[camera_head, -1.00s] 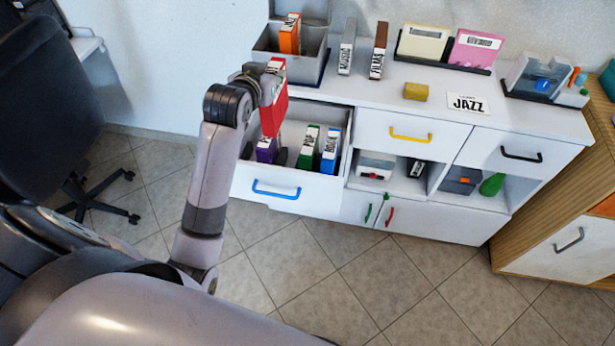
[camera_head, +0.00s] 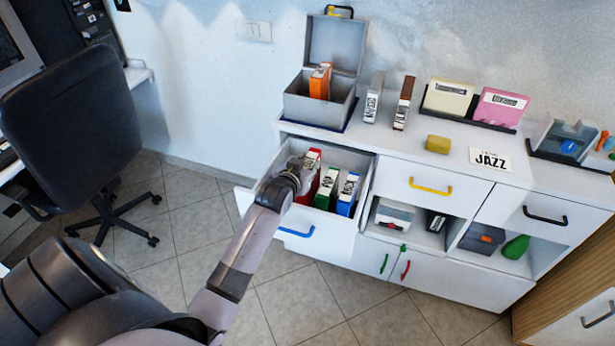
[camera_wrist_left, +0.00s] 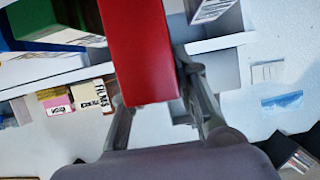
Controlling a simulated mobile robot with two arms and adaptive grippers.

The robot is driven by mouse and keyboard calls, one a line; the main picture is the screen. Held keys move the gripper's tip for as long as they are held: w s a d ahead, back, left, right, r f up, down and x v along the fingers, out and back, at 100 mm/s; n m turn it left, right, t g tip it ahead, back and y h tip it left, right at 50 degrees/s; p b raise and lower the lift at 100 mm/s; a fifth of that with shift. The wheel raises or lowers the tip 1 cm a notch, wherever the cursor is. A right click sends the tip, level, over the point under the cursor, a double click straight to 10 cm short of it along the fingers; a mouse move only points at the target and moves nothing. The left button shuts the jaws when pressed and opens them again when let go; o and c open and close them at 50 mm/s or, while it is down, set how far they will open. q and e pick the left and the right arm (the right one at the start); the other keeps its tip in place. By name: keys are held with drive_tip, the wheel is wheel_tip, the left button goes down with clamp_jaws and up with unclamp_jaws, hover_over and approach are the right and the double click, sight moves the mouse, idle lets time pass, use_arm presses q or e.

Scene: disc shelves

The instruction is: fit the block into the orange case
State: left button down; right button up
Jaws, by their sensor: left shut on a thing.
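A red case (camera_head: 312,165) stands in the open blue-handled drawer, its white label facing up. My left gripper (camera_head: 297,176) is shut on it at the drawer's left side. In the left wrist view the red case (camera_wrist_left: 138,50) fills the space between the fingers of my left gripper (camera_wrist_left: 160,90). I cannot tell whether the case touches the drawer floor. The orange case (camera_head: 319,81) stands upright in the open grey box on the cabinet top. A yellow block (camera_head: 437,144) lies on the cabinet top, apart from my gripper. My right gripper is out of view.
Green (camera_head: 326,188) and blue (camera_head: 347,194) cases stand in the drawer (camera_head: 345,155), right of the red one. The grey box (camera_head: 300,103) has its lid raised. Grey (camera_head: 374,97) and brown (camera_head: 403,103) cases stand beside it. A black chair (camera_head: 75,125) is at left.

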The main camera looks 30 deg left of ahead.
use_arm(q)
drive_tip(key=shift+f, duration=2.25)
drive_tip(key=c, duration=1.7)
unclamp_jaws()
drive_tip(key=shift+f, duration=0.15)
drive_tip(key=shift+o, duration=0.8)
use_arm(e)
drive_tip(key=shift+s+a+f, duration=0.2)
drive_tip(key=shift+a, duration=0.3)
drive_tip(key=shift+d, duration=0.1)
